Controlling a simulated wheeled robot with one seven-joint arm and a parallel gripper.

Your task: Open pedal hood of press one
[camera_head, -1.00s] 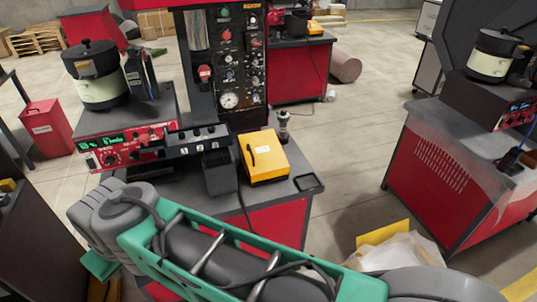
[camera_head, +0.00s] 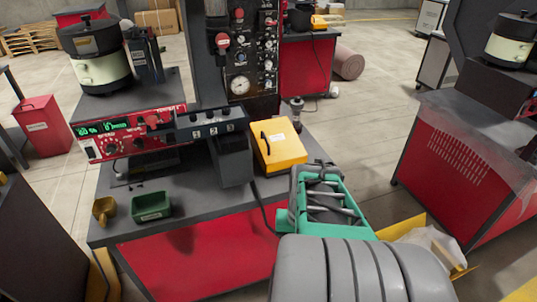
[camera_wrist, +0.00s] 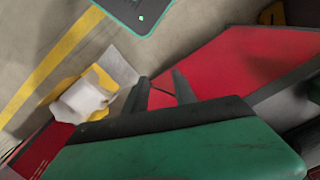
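A yellow box (camera_head: 278,146) with a black handle on its lid stands on the right part of the dark workbench top (camera_head: 192,207), at the foot of the press (camera_head: 238,50). Its lid looks closed. I cannot tell for sure whether it is the pedal hood. My teal and grey arm reaches up from the bottom right in the head view and ends just right of the box. My gripper (camera_wrist: 162,88) shows in the wrist view with two dark fingers apart and nothing between them. Behind them is a red panel (camera_wrist: 235,65). The gripper's fingers are not clear in the head view.
A feeder bowl (camera_head: 98,65) and red control unit (camera_head: 135,130) stand on the bench's left. A green bin (camera_head: 151,206) and a yellow scoop (camera_head: 104,208) lie in front. A yellow crate with white bags (camera_head: 425,240) is on the floor, right. A red cabinet (camera_head: 455,160) stands beyond.

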